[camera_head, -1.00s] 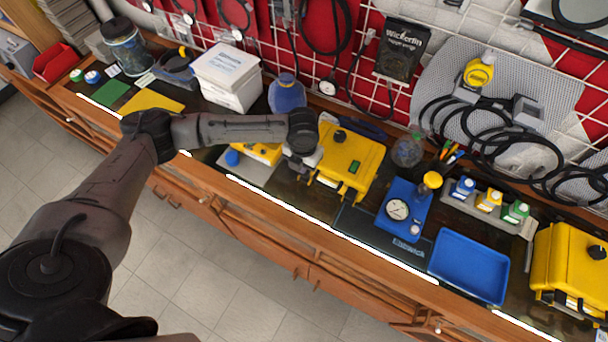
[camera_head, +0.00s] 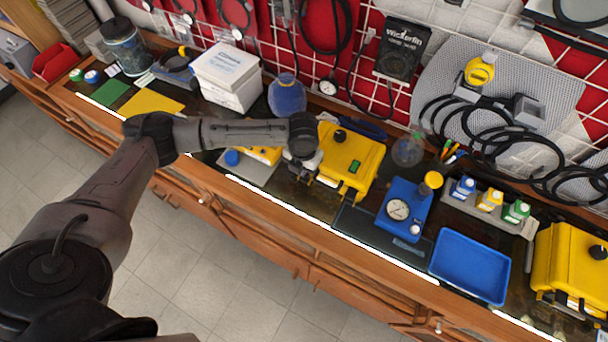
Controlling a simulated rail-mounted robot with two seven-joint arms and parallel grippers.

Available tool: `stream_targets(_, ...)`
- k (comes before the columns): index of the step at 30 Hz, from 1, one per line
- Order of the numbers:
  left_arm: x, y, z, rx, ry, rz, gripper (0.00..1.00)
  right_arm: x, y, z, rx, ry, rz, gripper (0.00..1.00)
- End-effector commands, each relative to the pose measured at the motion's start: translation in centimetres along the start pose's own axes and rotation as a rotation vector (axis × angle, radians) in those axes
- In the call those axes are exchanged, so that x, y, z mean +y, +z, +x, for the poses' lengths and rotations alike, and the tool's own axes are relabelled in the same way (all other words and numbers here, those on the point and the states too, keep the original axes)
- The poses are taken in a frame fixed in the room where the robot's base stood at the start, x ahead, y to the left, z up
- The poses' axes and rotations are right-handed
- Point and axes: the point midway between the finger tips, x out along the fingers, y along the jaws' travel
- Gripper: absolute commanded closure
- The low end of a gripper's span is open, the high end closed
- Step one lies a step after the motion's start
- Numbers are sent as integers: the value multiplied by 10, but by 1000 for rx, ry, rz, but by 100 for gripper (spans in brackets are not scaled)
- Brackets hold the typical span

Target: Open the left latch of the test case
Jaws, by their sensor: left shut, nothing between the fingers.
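A yellow test case (camera_head: 357,163) with a black knob and a small green patch on top stands mid-bench. My left gripper (camera_head: 300,174) is at the case's left front corner, pointing down and shut with nothing in it. My wrist hides most of the gripper and that corner, so the left latch is hidden and I cannot tell whether the fingers touch it. My right gripper is not in view.
A blue gauge block (camera_head: 404,208) and an empty blue tray (camera_head: 470,265) stand right of the case. Another yellow case (camera_head: 571,262) is at the far right. A blue round container (camera_head: 287,96) stands behind my left forearm. White boxes (camera_head: 228,77) are further left.

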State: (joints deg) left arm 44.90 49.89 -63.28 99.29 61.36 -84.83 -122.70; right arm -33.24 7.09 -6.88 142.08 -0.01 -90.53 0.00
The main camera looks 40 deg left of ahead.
Motion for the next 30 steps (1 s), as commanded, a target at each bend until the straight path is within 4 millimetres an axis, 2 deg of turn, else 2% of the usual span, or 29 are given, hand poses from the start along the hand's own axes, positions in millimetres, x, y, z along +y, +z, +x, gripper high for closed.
stream_targets(21,2,-2,23,2,5,-1,100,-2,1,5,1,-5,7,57)
stream_targets(30,1,-2,25,2,4,0,100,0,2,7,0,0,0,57)
